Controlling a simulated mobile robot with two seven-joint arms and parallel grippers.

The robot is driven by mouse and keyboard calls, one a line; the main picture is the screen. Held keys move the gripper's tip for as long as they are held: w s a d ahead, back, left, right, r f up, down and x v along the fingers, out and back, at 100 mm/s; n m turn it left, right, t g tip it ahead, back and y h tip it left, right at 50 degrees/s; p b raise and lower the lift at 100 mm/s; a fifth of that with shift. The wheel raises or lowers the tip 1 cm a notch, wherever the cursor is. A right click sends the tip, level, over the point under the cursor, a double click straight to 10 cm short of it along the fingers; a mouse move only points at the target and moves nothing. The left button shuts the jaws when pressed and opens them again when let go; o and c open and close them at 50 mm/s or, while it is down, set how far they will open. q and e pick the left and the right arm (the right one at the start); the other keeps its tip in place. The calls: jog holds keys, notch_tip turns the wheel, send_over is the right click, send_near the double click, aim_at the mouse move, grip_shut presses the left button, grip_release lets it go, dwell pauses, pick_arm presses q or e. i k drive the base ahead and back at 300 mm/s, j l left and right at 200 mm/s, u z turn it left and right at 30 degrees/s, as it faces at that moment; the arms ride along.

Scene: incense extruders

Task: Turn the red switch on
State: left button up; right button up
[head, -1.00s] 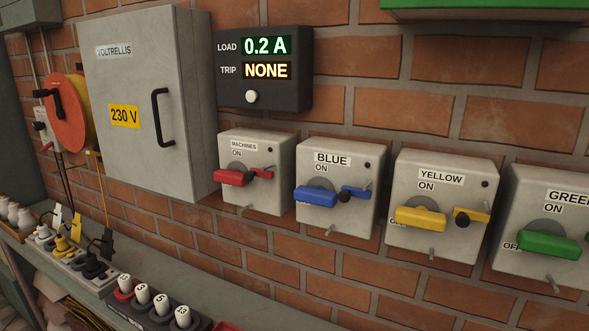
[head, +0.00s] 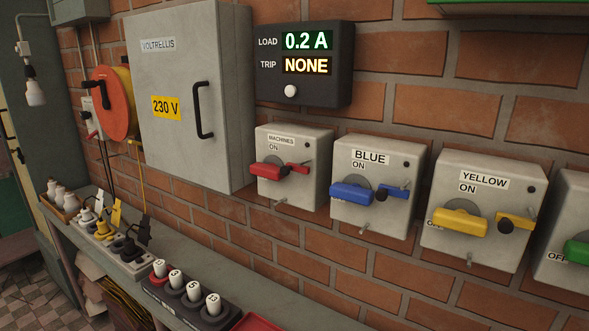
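The red switch (head: 268,171) is a red rotary handle on a grey box (head: 262,140) labelled MACHINES, with ON printed above the handle. The handle lies roughly horizontal, pointing left, away from the ON mark. A small red piece (head: 299,168) sits at its right. The load display (head: 303,66) above reads LOAD 0.2 A and TRIP NONE, with a white round button below. Neither of my grippers is in view.
Blue (head: 352,194), yellow (head: 460,222) and partly cut-off green (head: 577,253) switches continue to the right. A grey cabinet (head: 185,60) marked 230 V hangs left. The shelf (head: 200,250) below carries plugs (head: 103,229), numbered white-topped pieces (head: 193,291) and a red tray (head: 257,323).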

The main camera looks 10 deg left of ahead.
aim_at(271, 171)
jog(key=k+j+u, duration=0.1)
jog(key=j+u, duration=0.15)
jog(key=j, duration=0.4)
jog(key=j+u, duration=0.2)
jog(key=j, duration=0.4)
